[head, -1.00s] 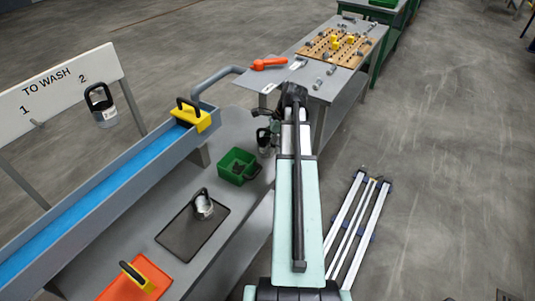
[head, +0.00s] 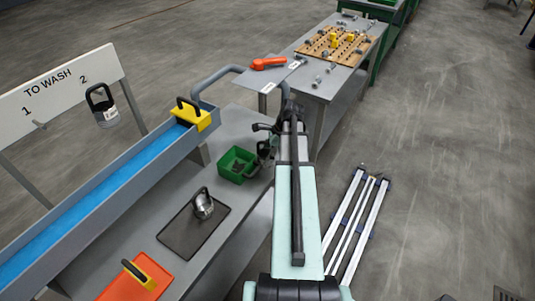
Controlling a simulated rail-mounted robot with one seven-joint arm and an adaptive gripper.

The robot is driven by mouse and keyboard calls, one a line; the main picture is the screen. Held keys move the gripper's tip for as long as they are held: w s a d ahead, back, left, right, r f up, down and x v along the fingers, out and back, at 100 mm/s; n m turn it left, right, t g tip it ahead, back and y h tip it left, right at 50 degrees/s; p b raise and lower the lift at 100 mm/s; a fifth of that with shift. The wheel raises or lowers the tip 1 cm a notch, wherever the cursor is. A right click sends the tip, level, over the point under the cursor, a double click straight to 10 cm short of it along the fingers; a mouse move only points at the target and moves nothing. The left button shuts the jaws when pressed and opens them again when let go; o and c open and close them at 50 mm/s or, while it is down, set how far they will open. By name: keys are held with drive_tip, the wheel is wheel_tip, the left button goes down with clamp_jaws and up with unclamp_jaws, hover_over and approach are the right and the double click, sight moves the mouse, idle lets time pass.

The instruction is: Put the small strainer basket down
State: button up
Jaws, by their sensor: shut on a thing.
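My gripper (head: 268,130) is beyond the far end of my arm, at the right side of the grey bench (head: 240,118). It is shut on a small strainer basket (head: 264,150), a dark and metallic thing just right of the green bin. My arm hides part of the basket and of the fingers, and I cannot tell whether the basket touches the bench. Another metal strainer basket with a dark handle (head: 203,206) stands on the black mat (head: 182,238). A further basket (head: 106,112) hangs at hook 2 of the "TO WASH" board (head: 52,88).
A green bin (head: 231,170) stands close left of the held basket. A blue-lined trough (head: 90,205) with a yellow handled block (head: 196,118) runs along the left. An orange mat (head: 150,278) lies in front. A side table (head: 315,90) with a pegboard stands behind.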

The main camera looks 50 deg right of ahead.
drive_tip(key=shift+f, duration=0.1)
drive_tip(key=o, duration=1.3)
drive_tip(key=shift+c, duration=0.2)
drive_tip(key=b+v, duration=0.2)
drive_tip(key=v, duration=0.9)
drive_tip(key=shift+r+b, duration=0.3)
drive_tip(key=shift+b, duration=0.05)
drive_tip(key=shift+s+d+r, duration=0.1)
drive_tip(key=shift+s+r, duration=0.05)
drive_tip(key=shift+r, duration=0.15)
drive_tip(key=c, duration=1)
